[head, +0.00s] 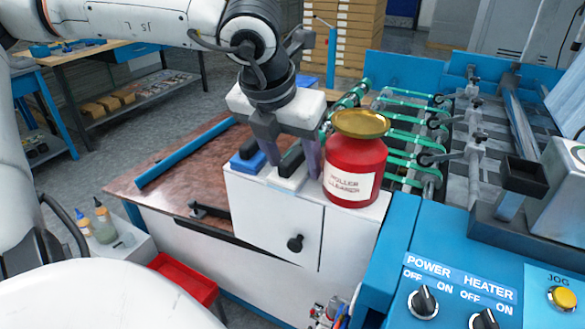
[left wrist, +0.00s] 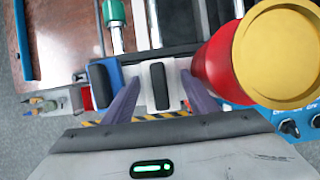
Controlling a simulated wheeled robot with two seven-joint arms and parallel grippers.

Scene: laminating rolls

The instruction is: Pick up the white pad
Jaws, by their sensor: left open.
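The white pad (head: 287,181) with a dark handle sits on top of the white cabinet (head: 262,210), between the blue pad and the red can. In the left wrist view the white pad (left wrist: 159,88) lies between my fingers, its dark handle pointing lengthwise. My left gripper (head: 296,168) is open, pointing down, with one purple finger on each side of the handle. In the left wrist view the left gripper (left wrist: 160,86) shows a gap between each finger and the handle. Finger contact with the pad's base cannot be told. My right gripper is not in view.
A blue pad (head: 248,162) with a dark handle stands close to the left. A red can (head: 355,170) with a gold lid stands close to the right. A blue control panel (head: 450,280) and green-banded rollers (head: 405,135) lie further right. A brown board (head: 175,170) is left.

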